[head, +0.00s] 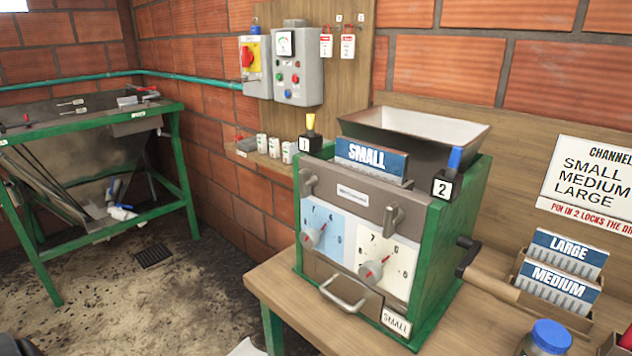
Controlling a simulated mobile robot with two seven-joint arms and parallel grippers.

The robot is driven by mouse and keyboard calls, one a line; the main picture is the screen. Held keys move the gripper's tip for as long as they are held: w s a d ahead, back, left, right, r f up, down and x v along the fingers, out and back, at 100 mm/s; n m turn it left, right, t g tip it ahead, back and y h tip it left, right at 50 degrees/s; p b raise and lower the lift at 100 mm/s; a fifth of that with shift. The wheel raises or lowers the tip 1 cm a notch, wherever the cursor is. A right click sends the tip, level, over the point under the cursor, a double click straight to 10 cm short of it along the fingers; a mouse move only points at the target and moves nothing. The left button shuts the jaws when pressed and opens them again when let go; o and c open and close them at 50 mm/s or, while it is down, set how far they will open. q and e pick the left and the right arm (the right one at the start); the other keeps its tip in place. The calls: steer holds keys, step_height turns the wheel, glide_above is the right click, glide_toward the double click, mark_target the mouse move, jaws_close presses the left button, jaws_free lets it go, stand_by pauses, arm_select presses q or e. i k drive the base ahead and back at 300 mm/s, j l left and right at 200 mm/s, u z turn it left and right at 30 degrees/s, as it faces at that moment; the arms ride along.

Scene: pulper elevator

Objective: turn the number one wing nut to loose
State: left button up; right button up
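The pulper (440,290) is a green-sided machine with a grey front on the wooden table. A grey wing-shaped nut (308,181) sits at the upper left of its front plate, below the black block marked 1 (310,143), which has a yellow-topped pin. A second wing-shaped nut (394,219) sits at the right of the plate, nearer the block marked 2 (442,187), which has a blue pin. No number is readable on either nut, and I cannot tell whether they are tight or loose. Neither of my grippers is in view.
Two dials (318,233) (375,268) and a handle (335,294) are below the nuts. A hopper (415,130) and blue SMALL plate (371,157) are on top. LARGE (567,254) and MEDIUM (560,284) plates and a blue-lidded jar (548,338) stand right. Open floor lies left.

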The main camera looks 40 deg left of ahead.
mark_target(306, 180)
steer(key=u, duration=1.25)
